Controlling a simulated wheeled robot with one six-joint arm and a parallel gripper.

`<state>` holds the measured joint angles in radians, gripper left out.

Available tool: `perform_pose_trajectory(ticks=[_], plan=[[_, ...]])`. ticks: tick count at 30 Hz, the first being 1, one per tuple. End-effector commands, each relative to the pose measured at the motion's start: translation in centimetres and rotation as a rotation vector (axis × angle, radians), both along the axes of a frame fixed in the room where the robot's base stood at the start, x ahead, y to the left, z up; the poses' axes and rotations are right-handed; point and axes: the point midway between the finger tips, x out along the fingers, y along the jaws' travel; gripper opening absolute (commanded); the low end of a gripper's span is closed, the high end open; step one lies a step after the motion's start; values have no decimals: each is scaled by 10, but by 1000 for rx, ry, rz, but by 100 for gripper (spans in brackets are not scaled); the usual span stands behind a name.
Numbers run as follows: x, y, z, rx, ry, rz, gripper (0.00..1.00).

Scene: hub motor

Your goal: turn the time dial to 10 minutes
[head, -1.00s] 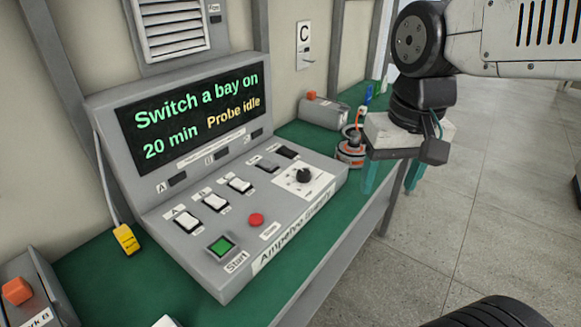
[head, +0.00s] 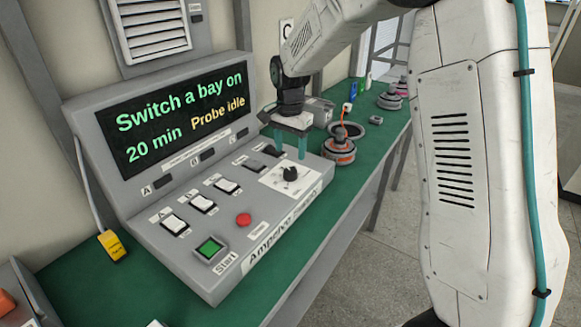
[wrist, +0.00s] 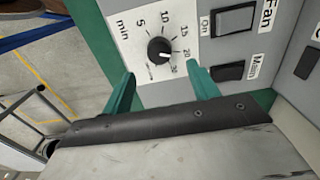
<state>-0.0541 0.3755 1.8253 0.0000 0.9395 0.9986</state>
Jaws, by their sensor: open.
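The time dial (head: 290,174) is a black round knob on a white plate at the right of the grey console. In the wrist view the dial (wrist: 159,51) is ringed by marks 5, 10, 15, 20 and 30. Its white pointer faces the lower right, near the 20 side. The display (head: 180,115) reads "Switch a bay on", "20 min" and "Probe idle". My gripper (head: 290,150) is open, with its teal fingers above and behind the dial, not around it. In the wrist view my gripper (wrist: 161,76) has its fingertips apart, just below the dial.
Fan and Main switches (wrist: 235,21) sit beside the dial. White bay switches (head: 201,203), a red button (head: 243,219) and a green Start button (head: 209,248) are on the console's left part. An orange-and-grey motor (head: 340,150) stands right of the console on the green bench.

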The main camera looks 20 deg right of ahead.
Motion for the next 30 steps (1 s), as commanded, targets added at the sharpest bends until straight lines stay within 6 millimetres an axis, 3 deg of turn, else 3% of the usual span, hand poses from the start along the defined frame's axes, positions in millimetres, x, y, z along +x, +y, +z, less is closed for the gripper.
perform_pose_trajectory(ticks=[12, 24, 29, 30], plan=[[-1, 0, -61, 0, 4, 1, 60], [-1, 0, -70, 0, 1, 2, 60], [-1, 0, -70, 0, 1, 2, 15], [-1, 0, -70, 0, 1, 2, 15]])
